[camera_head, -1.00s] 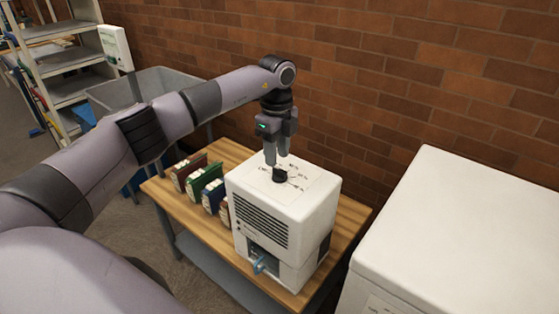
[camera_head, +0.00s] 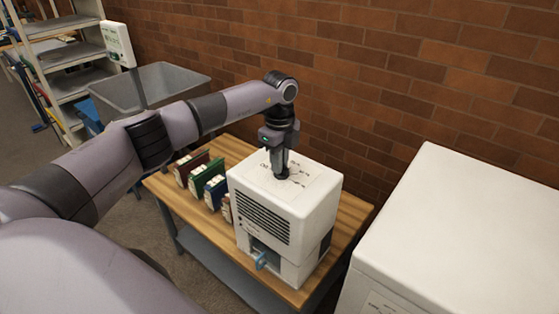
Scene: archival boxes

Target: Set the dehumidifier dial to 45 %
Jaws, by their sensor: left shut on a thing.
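The white dehumidifier (camera_head: 265,222) stands on a wooden table, with a dark grille and a blue part low on its front. The black dial (camera_head: 281,175) is on its top face, ringed by small printed marks that are too small to read. My left gripper (camera_head: 280,170) points straight down over the top and is shut on the dial. Its fingers cover much of the dial, so I cannot tell its setting. My right gripper is not in view.
Several coloured binders (camera_head: 208,187) stand on the table (camera_head: 173,203) left of the dehumidifier. A brick wall (camera_head: 420,85) is behind. A large white box-like unit (camera_head: 465,235) is at the right. A grey bin (camera_head: 165,82) and shelves (camera_head: 65,55) are at the back left.

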